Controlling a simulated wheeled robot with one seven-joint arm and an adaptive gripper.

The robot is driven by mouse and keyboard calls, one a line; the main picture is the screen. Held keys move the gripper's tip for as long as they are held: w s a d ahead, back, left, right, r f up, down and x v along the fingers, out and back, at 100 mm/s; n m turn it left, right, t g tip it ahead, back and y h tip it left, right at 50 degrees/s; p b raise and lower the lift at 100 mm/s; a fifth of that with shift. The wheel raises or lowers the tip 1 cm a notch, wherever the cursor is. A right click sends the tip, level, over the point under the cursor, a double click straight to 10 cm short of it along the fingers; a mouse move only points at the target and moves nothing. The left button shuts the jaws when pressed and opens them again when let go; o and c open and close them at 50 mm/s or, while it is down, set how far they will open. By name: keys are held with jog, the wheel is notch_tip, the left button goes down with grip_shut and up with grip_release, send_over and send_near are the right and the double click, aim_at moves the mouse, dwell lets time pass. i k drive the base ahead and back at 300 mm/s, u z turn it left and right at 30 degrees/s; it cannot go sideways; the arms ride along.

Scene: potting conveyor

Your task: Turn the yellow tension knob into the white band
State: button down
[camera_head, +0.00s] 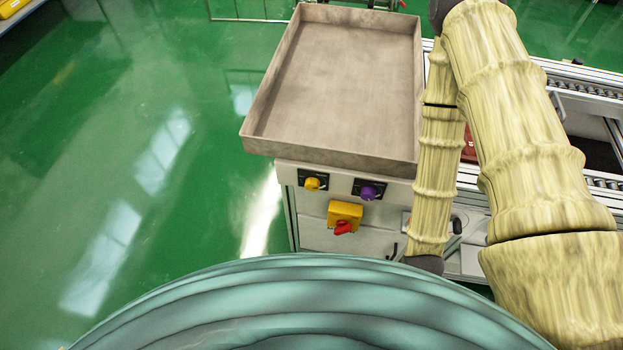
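The yellow tension knob (312,184) sits on a dark square plate at the upper left of the pale front panel (318,232), below the tray. No white band can be made out around it at this size. A purple knob (368,192) sits on a similar dark plate to its right. My arm, with pale yellow ribbed covers, stands to the right of the panel. My gripper is not visible in this view, and nothing is seen touching the yellow knob.
A red switch (343,228) on a yellow box (345,213) sits below the two knobs. An empty brown tray (330,158) rests above the panel, its rim overhanging it. A conveyor (590,88) runs at the right. Green floor (120,150) is clear at left.

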aim_at(312, 184)
jog(key=z, duration=1)
jog(key=k, duration=1.05)
jog(key=u, duration=0.65)
